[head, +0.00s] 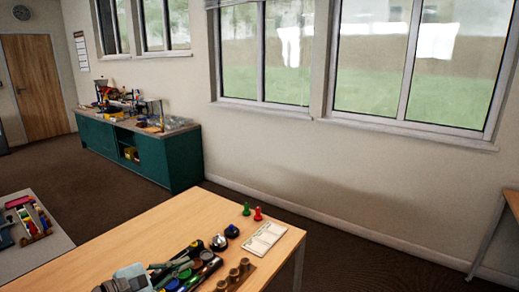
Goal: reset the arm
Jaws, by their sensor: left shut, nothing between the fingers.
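My left gripper (158,274) is at the bottom of the head view, over the near edge of the light wooden table (165,228). Its fingers are shut with nothing between them. They are small and dark and partly blend with dark items (188,270) beside them, some with green and orange parts. My right gripper is not in view.
A green pawn-like piece (246,209), a red one (258,214), a white tray (265,237), a dark piece with blue (232,231) and brown pegs (234,275) stand toward the table's right end. The table's far left part is clear. A green cabinet (150,158) stands behind.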

